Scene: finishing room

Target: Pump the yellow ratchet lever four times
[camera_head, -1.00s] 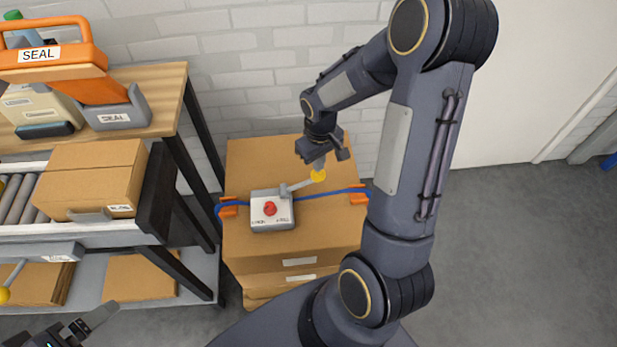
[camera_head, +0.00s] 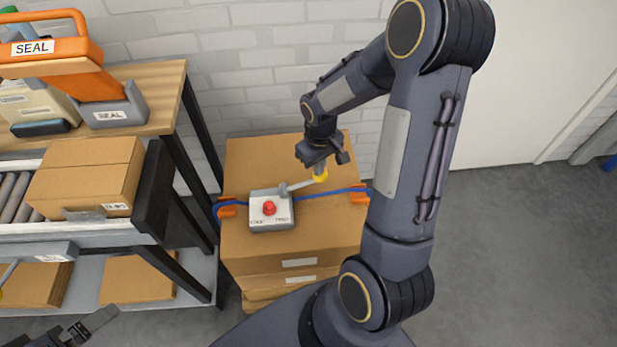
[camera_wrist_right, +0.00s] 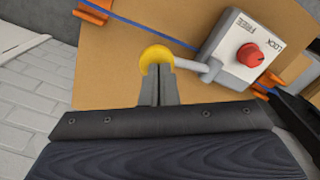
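The ratchet lever is a grey bar (camera_head: 302,184) with a yellow ball knob (camera_head: 321,177) at its end. It points right and slightly back from a light grey ratchet box (camera_head: 265,222). A red dial (camera_head: 269,208) sits on the box, between LOCK and FREE labels. My right gripper (camera_head: 321,169) is at the yellow knob. In the right wrist view its fingers (camera_wrist_right: 157,85) are together, their tips against the yellow knob (camera_wrist_right: 154,54), which looks wider than they are.
The ratchet sits on a cardboard box stack (camera_head: 245,165), crossed by a blue strap (camera_head: 335,193) with orange clips. A wooden bench (camera_head: 160,85) with an orange SEAL tool (camera_head: 95,88) and a roller conveyor (camera_head: 90,233) stand left.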

